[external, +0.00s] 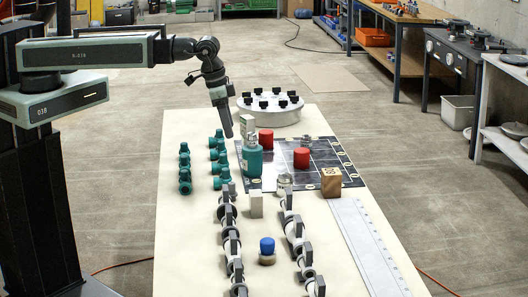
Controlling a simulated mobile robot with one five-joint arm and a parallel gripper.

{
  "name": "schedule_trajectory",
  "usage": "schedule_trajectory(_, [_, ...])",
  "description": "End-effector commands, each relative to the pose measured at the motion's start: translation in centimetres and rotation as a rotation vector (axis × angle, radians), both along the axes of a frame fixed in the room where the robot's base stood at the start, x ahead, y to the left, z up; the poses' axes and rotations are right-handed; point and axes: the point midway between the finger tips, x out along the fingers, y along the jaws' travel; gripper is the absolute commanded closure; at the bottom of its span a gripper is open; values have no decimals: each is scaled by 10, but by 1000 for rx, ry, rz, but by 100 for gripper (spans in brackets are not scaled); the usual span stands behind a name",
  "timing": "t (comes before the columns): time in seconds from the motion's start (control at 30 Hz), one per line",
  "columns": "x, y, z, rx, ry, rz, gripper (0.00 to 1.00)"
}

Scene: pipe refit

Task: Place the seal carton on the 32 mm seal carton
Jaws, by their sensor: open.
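A small light grey box (256,205) stands by itself nearer the camera, between the two rows of pipe fittings. No label is readable on either, so I cannot tell which is the 32 mm seal carton. My gripper (228,133) points down just left of the pale carton and above the table. It is open, and nothing shows between its jaws.
A teal bottle (252,160), red cylinders (301,158) and a wooden block (331,182) stand on or by the dark grid mat (325,150). Teal valves (185,170), grey pipe fittings (229,215), a blue-topped part (267,246) and a round rack (270,107) surround them. The front-left table is clear.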

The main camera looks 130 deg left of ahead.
Motion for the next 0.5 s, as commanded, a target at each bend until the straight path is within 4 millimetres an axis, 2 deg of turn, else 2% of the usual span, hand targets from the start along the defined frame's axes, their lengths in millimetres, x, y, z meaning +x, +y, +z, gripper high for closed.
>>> schedule_trajectory(0.03, [20, -57, -2, -20, 27, -109, 33])
schedule_trajectory(0.07, [29, -90, -3, -32, 44, -173, 33])
schedule_trajectory(0.1, [38, -132, -4, -46, 68, -256, 33])
schedule_trajectory(0.2, [45, -227, -6, -73, 128, -445, 33])
schedule_trajectory(0.23, [44, -251, -6, -79, 144, -494, 33])
schedule_trajectory(0.3, [40, -297, -6, -90, 176, -590, 33])
schedule_trajectory(0.33, [37, -313, -6, -93, 188, -621, 33])
schedule_trajectory(0.4, [33, -338, -7, -98, 207, -674, 33])
schedule_trajectory(0.5, [29, -353, -7, -102, 221, -710, 33])
